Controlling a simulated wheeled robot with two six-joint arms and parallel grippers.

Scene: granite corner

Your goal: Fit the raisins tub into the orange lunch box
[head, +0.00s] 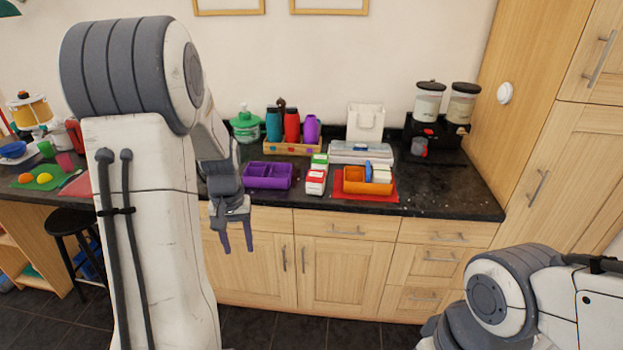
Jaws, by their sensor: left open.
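The orange lunch box (366,188) sits on a red mat on the dark counter, right of centre. A blue item (368,171) and a pale beige item (382,174) stand in it. Just left of it are small white tubs, one with red (315,182) and one with green (319,162). Their labels are too small to read, so I cannot tell which is the raisins tub. My left gripper (237,249) is open and empty, pointing down in front of the counter's front edge, left of the tubs. My right gripper is out of view; only its arm shows at the lower right.
A purple divided box (267,176) lies left of the tubs. A black dispenser stand (437,138) is at the back right. The counter's right front is clear.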

